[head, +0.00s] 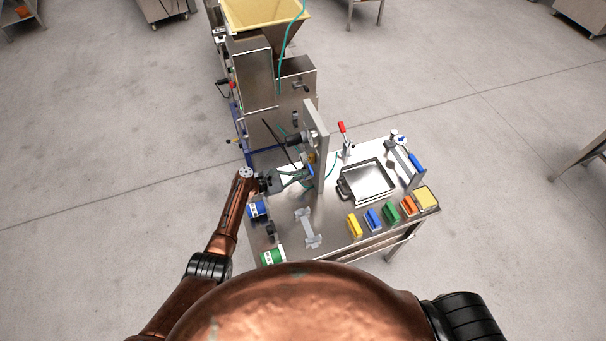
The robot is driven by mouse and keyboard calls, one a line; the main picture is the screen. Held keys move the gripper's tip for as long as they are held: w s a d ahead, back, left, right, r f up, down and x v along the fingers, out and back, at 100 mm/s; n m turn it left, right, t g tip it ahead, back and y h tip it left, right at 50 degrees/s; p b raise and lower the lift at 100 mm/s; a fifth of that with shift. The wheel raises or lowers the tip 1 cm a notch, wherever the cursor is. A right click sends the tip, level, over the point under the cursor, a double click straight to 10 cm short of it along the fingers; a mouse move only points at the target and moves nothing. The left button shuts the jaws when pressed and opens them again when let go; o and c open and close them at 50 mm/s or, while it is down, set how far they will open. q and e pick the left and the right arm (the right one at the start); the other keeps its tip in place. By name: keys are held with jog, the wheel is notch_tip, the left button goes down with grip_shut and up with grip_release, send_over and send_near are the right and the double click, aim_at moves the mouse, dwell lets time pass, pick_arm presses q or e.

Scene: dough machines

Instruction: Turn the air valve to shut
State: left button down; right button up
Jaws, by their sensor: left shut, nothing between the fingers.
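The air valve looks to be the small fitting with a blue handle (309,169) on the left side of an upright metal plate (315,140). It is small in the head view, and I cannot tell which way the handle is turned. My left gripper (301,176) reaches in from the left. It is shut and empty, with its fingertips close to the blue handle. I cannot tell whether they touch it. My right gripper is not in view.
The steel table (335,228) carries a metal tray (368,181), several coloured blocks, a red-handled clamp (342,128) and a grey bracket (307,228). A blue box (257,209) and a green box (272,257) sit at the left edge. A hopper machine (262,75) stands behind.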

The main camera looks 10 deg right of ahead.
pick_arm(q)
jog(key=shift+r, duration=0.1)
jog(key=v, duration=1.2)
